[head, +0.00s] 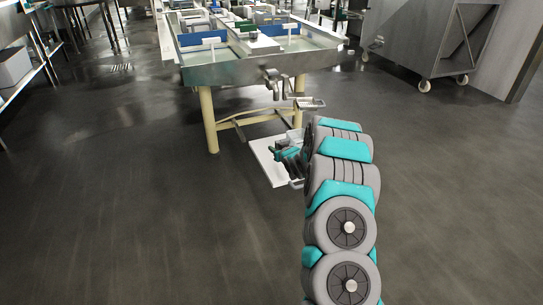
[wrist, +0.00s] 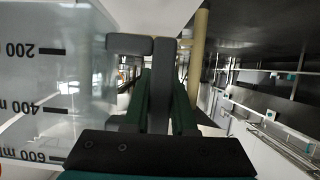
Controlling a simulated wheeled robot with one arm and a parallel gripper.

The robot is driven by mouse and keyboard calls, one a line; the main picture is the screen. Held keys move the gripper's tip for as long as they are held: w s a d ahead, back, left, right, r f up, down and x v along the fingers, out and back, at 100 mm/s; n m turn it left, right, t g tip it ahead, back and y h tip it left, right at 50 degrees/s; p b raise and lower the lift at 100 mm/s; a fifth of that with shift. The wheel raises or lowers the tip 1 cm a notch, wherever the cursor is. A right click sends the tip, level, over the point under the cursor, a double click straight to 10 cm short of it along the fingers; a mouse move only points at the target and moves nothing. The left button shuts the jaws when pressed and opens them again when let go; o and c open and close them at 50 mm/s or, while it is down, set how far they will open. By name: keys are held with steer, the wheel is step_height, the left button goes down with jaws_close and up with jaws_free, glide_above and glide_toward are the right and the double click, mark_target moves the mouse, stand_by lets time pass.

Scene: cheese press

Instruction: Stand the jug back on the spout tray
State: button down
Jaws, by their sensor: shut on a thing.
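The clear jug (wrist: 50,85) with 200, 400 and 600 ml marks fills the left of the wrist view, close to my fingers. In the head view my gripper (head: 288,160) is low in front of the steel table, over a white panel; I cannot make out the jug clearly there. A small metal tray (head: 311,103) sits at the table's front, below and right of the spout (head: 272,80).
The steel table (head: 250,72) on cream legs carries blue-sided basins and several items. The white panel (head: 266,165) lies low in front of it. A steel cabinet on casters (head: 430,40) stands at the back right, and shelving (head: 22,65) at the left. The near floor is clear.

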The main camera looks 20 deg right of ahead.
steer(key=shift+w+a+f, duration=0.15)
steer(key=shift+w+a, duration=0.15)
steer(key=shift+w, duration=0.2)
steer(key=shift+w+a+f, duration=0.15)
steer(key=shift+w+a, duration=0.1)
steer(key=shift+w, duration=0.25)
step_height(320, 180, down, 3)
steer(key=shift+f+b, duration=0.15)
steer(key=shift+b, duration=0.15)
steer(key=c, duration=0.7)
jaws_free()
steer(key=shift+f, duration=0.1)
steer(key=shift+c, duration=0.2)
